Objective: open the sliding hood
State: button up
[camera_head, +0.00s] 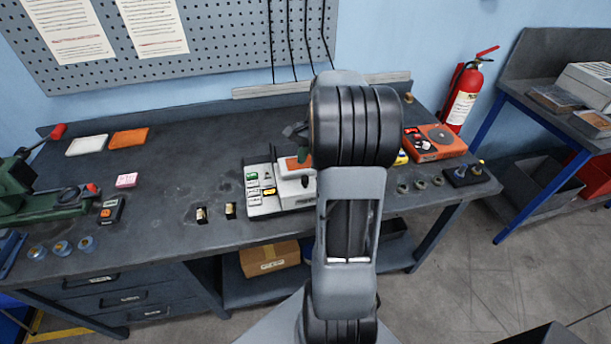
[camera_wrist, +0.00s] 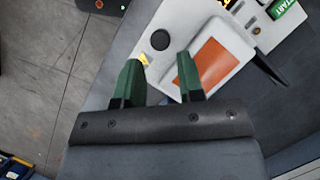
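The sliding hood (camera_wrist: 222,52) appears to be the white cover with an orange-brown panel, on the white bench device (camera_head: 264,207). The hood also shows in the head view (camera_head: 293,170), partly hidden behind my arm. A round black knob or button (camera_wrist: 160,40) sits beside the panel in the wrist view. My gripper (camera_wrist: 158,58) has two green fingers spread apart with nothing between them. The fingertips are over the hood's near edge; I cannot tell whether they touch it. In the head view the gripper is mostly hidden by my arm. I cannot tell how far the hood is slid.
An orange device (camera_head: 447,150) stands right of my arm on the dark bench (camera_head: 150,215). A green press (camera_head: 45,205) stands at the left. The bench's back middle is clear.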

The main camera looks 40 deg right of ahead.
aim_at(305, 177)
jog(key=shift+x, duration=2.75)
jog(key=shift+c, duration=0.2)
grip_shut()
